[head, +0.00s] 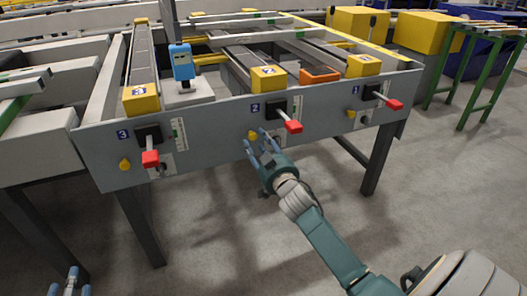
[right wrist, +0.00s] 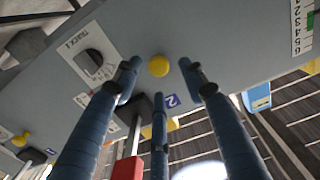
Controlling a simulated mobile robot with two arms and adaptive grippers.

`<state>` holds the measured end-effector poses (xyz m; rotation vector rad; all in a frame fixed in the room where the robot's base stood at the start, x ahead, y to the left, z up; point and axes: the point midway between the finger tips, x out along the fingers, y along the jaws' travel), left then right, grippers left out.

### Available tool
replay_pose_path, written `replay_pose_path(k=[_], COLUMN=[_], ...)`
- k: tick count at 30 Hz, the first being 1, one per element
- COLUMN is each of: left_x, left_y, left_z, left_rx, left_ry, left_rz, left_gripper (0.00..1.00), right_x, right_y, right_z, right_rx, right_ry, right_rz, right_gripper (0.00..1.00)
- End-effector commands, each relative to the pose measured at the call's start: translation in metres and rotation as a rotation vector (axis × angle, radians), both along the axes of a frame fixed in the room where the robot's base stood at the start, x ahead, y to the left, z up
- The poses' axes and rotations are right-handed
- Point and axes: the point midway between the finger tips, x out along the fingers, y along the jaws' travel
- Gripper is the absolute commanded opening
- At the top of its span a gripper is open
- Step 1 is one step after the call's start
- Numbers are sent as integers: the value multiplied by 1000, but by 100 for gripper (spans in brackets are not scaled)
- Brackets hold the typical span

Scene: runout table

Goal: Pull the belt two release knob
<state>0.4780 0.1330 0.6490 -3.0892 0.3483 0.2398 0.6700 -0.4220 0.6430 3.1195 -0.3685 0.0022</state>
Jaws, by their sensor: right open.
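The belt two release knob is a small yellow knob (head: 253,135) on the grey front panel, below the blue "2" label (head: 255,107) and left of a red-handled lever (head: 292,126). My right gripper (head: 263,148) is just in front of it, fingers pointing at the panel. In the right wrist view the yellow knob (right wrist: 159,66) lies between the spread blue fingers (right wrist: 163,85), with no finger seen closed on it. Whether a fingertip touches the panel is unclear. My left gripper (head: 72,283) is low at the bottom left, fingers apart, empty and far from the panel.
Other yellow knobs sit at belt three (head: 125,164) and belt one (head: 351,114). Red levers stick out at belt three (head: 150,158) and belt one (head: 394,104). A blue device (head: 181,62) stands on the table. The floor in front is clear.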

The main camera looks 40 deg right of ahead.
Motion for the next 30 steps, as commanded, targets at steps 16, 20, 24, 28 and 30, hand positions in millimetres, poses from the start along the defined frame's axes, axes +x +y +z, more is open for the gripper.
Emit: replay_pose_path(k=[16, 20, 24, 28, 30], left_x=[0, 0, 0, 0, 0], left_y=[0, 0, 0, 0, 0], left_z=[0, 0, 0, 0, 0], left_rx=[0, 0, 0, 0, 0], left_ry=[0, 0, 0, 0, 0], left_rz=[0, 0, 0, 0, 0], left_gripper=[39, 39, 39, 39, 39], right_x=[-100, -109, -112, -112, -112], right_y=[24, 26, 26, 26, 26], right_z=[-1, 0, 0, 0, 0], right_rx=[1, 1, 1, 0, 0], right_ry=[2, 0, -1, -1, -1], right_rz=[-1, -1, -1, -1, -1], right_gripper=[42, 42, 42, 42, 42])
